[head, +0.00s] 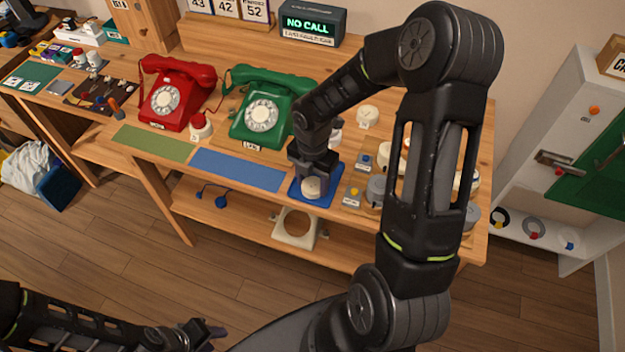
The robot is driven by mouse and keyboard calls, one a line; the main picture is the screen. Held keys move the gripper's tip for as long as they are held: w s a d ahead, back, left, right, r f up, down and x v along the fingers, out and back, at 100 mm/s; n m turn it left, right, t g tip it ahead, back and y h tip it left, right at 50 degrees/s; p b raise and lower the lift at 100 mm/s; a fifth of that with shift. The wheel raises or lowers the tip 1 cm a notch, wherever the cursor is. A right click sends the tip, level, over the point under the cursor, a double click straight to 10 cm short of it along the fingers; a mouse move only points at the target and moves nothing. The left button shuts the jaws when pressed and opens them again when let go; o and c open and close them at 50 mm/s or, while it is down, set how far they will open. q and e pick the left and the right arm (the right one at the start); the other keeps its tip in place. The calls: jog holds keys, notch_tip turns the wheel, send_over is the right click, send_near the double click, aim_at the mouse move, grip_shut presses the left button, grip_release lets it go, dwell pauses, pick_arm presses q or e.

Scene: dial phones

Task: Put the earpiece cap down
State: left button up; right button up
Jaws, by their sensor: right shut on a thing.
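My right gripper (313,183) points down over a small blue mat (332,190) near the front edge of the wooden bench. It is shut on a round cream earpiece cap (312,188), which shows between its fingers at or just above the mat; I cannot tell if it touches. My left gripper (214,336) is low at the bottom of the view, away from the bench, and looks open and empty.
A green dial phone (262,115) and a red dial phone (166,98) stand left of my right gripper. A long blue strip (238,169) and a green strip (152,142) lie bare along the front. Small grey and cream parts (351,197) crowd the right, partly behind my arm.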

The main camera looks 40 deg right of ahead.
aim_at(312, 185)
jog(key=shift+f, duration=0.15)
jog(key=o, duration=1.3)
jog(key=shift+c, duration=0.2)
notch_tip(312, 185, up, 12)
jog(key=shift+r, duration=0.25)
jog(key=shift+f, duration=0.1)
